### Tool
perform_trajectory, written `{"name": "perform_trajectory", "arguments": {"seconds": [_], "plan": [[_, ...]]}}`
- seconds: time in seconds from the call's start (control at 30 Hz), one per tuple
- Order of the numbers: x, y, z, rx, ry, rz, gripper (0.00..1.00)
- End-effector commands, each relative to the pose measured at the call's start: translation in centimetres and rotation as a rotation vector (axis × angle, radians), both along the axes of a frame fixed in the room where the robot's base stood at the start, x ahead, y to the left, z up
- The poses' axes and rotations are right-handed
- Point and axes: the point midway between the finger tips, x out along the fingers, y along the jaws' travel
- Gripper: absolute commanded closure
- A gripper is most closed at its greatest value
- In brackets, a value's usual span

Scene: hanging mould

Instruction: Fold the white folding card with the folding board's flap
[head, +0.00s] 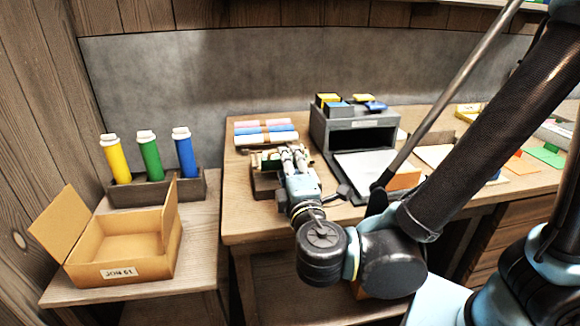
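My gripper (294,151) is over the left part of the bench, pointing away from the camera, beside a small wooden holder (263,183) with pale and green items. Its two fingers lie close together; whether they are open, shut or holding something is unclear. A white sheet-like panel (362,165) with a dark edge lies in front of the grey box, right of my gripper; I cannot tell whether it is the card or part of the folding board. Another white sheet (434,155) lies farther right, partly behind my arm. The folding board and its flap cannot be made out with certainty.
A grey box (362,124) with blue and yellow items on top stands at the back. Rolled coloured bundles (265,132) lie left of it. Orange (521,164) and green (546,155) cards lie right. An open carton (122,262) and bottle rack (156,193) occupy the left table.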

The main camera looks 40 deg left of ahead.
Motion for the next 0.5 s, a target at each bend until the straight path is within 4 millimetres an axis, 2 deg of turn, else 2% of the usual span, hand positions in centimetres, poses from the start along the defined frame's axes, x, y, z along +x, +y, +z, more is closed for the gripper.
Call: {"name": "perform_trajectory", "arguments": {"seconds": [0.23,0.5], "plan": [[-0.8,-0.8,-0.1,-0.002,0.001,-0.003,0.71],[-4.1,-3.3,-0.1,-0.001,-0.008,0.002,0.71]]}}
